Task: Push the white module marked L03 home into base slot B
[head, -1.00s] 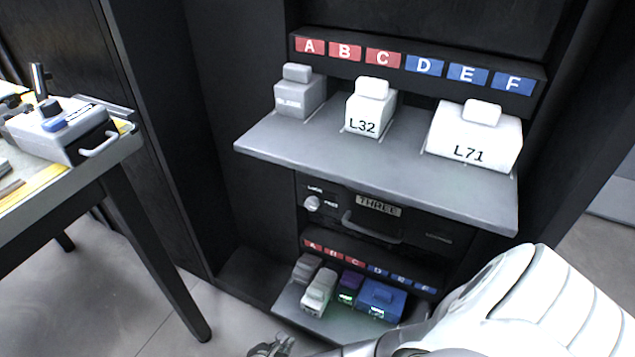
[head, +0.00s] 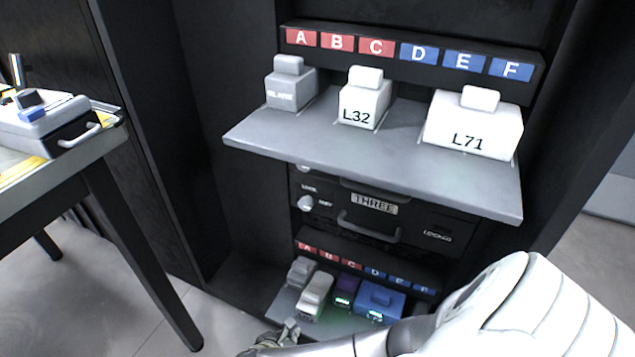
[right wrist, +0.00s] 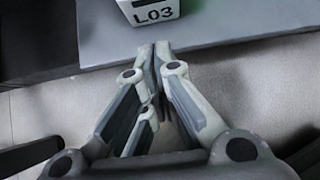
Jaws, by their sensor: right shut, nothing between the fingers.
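The white module marked L03 (right wrist: 150,10) shows at the top edge of the right wrist view, with its upper part cut off. In the head view it appears to be the white module (head: 314,294) on the low base shelf (head: 285,303), second from the left, roughly below the small A and B labels. My right gripper (head: 285,330) is low, just in front of that shelf. In the right wrist view its fingertips (right wrist: 152,47) are together and empty, apart from the module's marked face and pointing at the shelf. My left gripper is out of view.
Above are a drawer marked THREE (head: 374,205) and an upper shelf (head: 250,136) with modules L32 (head: 361,104) and L71 (head: 470,133). A table (head: 95,165) stands left.

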